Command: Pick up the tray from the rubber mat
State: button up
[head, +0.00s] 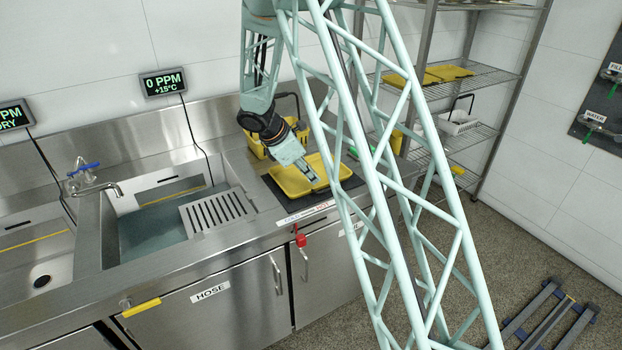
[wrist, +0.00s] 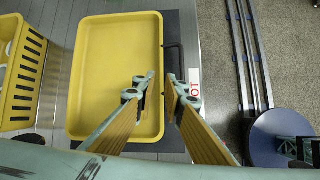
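The yellow tray (head: 297,178) lies flat on the dark rubber mat (head: 351,182) at the right end of the steel counter. In the wrist view the tray (wrist: 112,60) looks empty, with its long right rim under my gripper. My gripper (wrist: 162,82) is open with nothing held. Its left finger shows over the tray's inside and its right finger outside the rim, near a thin black handle-like bar (wrist: 182,60). I cannot tell how far the fingertips are above the rim. In the head view my gripper (head: 309,172) points down over the tray, hiding part of it.
A yellow basket (head: 256,145) stands behind the tray; it shows at left in the wrist view (wrist: 22,80). A sink with a slotted plate (head: 212,211) lies left. A wire shelf (head: 455,75) stands right. A red-handled valve (head: 300,240) hangs at the counter front.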

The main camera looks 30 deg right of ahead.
aim_at(319, 183)
jog(key=shift+d+f, duration=0.3)
jog(key=shift+f, duration=0.1)
jog(key=shift+b+x, duration=0.55)
jog(key=shift+x, duration=2.05)
jog(key=shift+w, duration=0.1)
jog(key=shift+c, duration=0.7)
grip_shut()
jog(key=shift+r, duration=0.15)
jog(key=shift+r+p, duration=0.45)
jog(key=shift+r, duration=1.2)
jog(key=s+a, duration=0.3)
jog(key=s, duration=0.4)
jog(key=s+a+r, duration=0.1)
jog(key=s+a, duration=0.3)
jog(key=s, duration=0.3)
jog(key=shift+r, duration=0.25)
